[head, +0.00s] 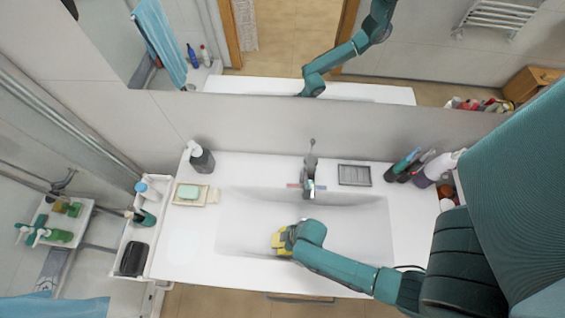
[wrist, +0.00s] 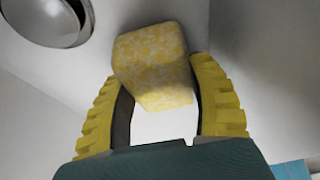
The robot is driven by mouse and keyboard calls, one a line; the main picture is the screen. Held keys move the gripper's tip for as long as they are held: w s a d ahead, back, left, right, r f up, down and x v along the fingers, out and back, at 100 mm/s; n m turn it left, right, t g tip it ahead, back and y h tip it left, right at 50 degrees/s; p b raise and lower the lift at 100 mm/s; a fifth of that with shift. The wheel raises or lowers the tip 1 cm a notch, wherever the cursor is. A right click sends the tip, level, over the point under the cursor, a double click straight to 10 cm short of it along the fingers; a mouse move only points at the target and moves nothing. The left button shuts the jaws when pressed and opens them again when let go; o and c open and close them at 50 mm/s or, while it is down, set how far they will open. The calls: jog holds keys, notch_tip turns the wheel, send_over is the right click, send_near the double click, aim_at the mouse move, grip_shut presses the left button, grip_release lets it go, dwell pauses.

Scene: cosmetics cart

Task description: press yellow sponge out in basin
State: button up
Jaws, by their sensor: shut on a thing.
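The yellow sponge (wrist: 152,65) is a speckled block between the two yellow, ridged fingers of my gripper (wrist: 160,95) in the wrist view. My gripper is shut on it. In the head view my gripper (head: 283,240) is over the front left part of the white basin (head: 350,225), mostly hidden by my own arm. The sponge cannot be told apart from the yellow fingers there. A shiny round metal part (wrist: 50,15) shows at the upper left of the wrist view. Whether the sponge touches the basin cannot be told.
The faucet (head: 309,175) stands at the basin's back edge. A green soap bar (head: 188,192) and a grey soap dispenser (head: 201,158) are at the left. A dark soap tray (head: 354,175) and several tubes and bottles (head: 410,165) stand at the right. The basin's right half is clear.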

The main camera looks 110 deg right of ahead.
aim_at(278, 240)
notch_tip(278, 240, up, 5)
jog(key=p, duration=0.3)
jog(key=shift+p, duration=0.35)
notch_tip(278, 240, up, 2)
jog(key=shift+r+p, duration=0.15)
jog(key=shift+p, duration=0.25)
notch_tip(278, 240, up, 7)
jog(key=shift+w+d+r, duration=0.1)
jog(key=shift+r, duration=0.05)
